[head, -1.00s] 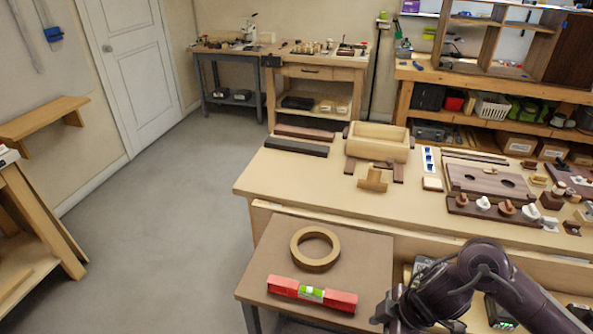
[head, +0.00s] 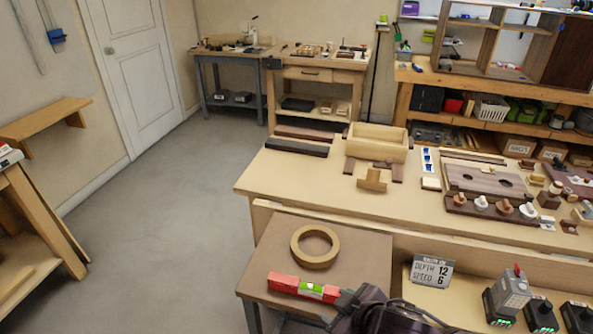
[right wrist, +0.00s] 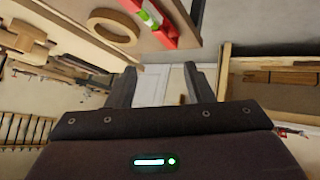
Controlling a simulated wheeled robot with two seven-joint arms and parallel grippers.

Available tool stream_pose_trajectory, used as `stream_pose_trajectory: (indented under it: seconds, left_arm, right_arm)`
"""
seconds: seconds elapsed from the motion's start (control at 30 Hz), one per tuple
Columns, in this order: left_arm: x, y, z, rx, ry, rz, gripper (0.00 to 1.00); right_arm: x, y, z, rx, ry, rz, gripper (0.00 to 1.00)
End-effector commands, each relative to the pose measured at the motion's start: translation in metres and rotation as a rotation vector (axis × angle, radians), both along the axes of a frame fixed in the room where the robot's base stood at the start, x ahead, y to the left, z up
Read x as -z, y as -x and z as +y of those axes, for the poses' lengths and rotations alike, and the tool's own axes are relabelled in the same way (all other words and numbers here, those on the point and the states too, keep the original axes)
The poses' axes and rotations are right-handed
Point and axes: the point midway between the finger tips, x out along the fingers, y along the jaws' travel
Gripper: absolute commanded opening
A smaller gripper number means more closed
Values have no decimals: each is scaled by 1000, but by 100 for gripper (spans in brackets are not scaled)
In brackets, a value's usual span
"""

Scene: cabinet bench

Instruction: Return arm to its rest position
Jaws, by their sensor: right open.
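My right arm comes in at the bottom of the head view, its dark links in front of the small table's right front corner. My right gripper (right wrist: 162,84) shows in the right wrist view with its two dark fingers apart and nothing between them. My left gripper is out of view. A red level (head: 302,287) with a green middle lies on the small brown table (head: 265,265), its right end close to my right arm. A wooden ring (head: 315,247) lies flat behind it.
The big workbench (head: 300,180) behind holds a wooden box (head: 377,143), a T-shaped wooden piece (head: 372,180) and a board with knobs. A lower shelf at right holds a sign (head: 432,270) and several power tools or chargers (head: 508,294). The floor (head: 170,220) at left is clear.

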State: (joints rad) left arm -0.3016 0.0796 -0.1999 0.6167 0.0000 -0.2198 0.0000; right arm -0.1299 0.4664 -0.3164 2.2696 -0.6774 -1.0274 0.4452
Motion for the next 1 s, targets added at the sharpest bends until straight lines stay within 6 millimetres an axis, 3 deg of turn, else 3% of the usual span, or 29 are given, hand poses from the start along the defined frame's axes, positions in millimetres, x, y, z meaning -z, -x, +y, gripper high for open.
stream_pose_trajectory:
  seconds: [0.1, 0.3, 0.57, 0.87, 1.0]
  left_arm:
    - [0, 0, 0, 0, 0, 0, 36]
    - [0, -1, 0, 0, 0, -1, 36]
    - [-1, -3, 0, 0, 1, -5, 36]
    - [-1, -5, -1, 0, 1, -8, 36]
    - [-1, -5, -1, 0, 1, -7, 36]
  right_arm:
    - [2, 14, -28, 205, -12, 77, 47]
    - [17, 50, -74, 454, -4, 258, 47]
    - [36, 116, -114, 672, -16, 528, 47]
    - [120, 96, -110, 661, 2, 546, 47]
    - [170, 94, -109, 658, 10, 563, 47]
